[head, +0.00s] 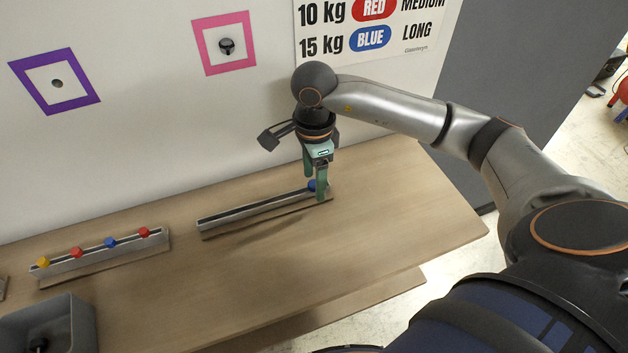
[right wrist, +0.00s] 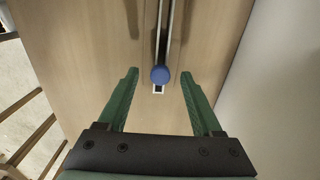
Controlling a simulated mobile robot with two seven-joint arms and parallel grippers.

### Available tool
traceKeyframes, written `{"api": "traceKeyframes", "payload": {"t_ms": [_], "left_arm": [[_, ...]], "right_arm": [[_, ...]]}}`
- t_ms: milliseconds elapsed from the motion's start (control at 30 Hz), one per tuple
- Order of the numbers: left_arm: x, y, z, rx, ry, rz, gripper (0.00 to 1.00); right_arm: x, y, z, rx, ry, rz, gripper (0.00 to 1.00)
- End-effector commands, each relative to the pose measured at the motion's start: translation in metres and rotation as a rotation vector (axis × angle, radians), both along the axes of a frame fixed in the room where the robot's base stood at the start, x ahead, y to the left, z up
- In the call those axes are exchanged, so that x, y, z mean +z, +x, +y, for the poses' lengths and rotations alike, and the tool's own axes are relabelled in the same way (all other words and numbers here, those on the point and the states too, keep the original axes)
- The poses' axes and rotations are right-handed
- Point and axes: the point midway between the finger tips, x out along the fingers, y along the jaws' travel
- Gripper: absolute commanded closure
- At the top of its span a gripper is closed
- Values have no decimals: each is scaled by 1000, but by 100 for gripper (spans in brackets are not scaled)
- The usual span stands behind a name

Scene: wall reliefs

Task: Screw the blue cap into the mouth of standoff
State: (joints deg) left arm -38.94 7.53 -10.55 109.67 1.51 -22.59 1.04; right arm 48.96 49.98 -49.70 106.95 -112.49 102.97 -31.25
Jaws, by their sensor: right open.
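A blue cap (head: 312,186) sits at the right end of a long grey rail (head: 250,209) on the table. In the right wrist view the cap (right wrist: 160,75) is round and lies between the two green fingertips, with a gap on each side. My right gripper (head: 315,182) points down over that rail end, open and empty; one finger partly hides the cap in the head view. A dark round fitting (head: 227,46) sticks out of the wall inside a pink frame; it may be the standoff, but its mouth is too small to make out. My left gripper is not in view.
A shorter rail (head: 100,255) at left holds several caps: yellow, red and blue. A grey bin (head: 60,325) stands at the front left. A purple frame (head: 57,81) on the wall surrounds a small hole. The wooden table (head: 290,270) is clear at front centre.

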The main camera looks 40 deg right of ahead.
Motion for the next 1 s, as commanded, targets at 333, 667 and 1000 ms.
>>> {"api": "traceKeyframes", "payload": {"t_ms": [333,667,1000], "left_arm": [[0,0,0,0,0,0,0],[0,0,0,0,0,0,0],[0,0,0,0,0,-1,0]], "right_arm": [[-4,0,0,0,1,-2,41],[-3,0,0,0,1,-2,78],[-3,0,0,0,1,-2,100]]}}
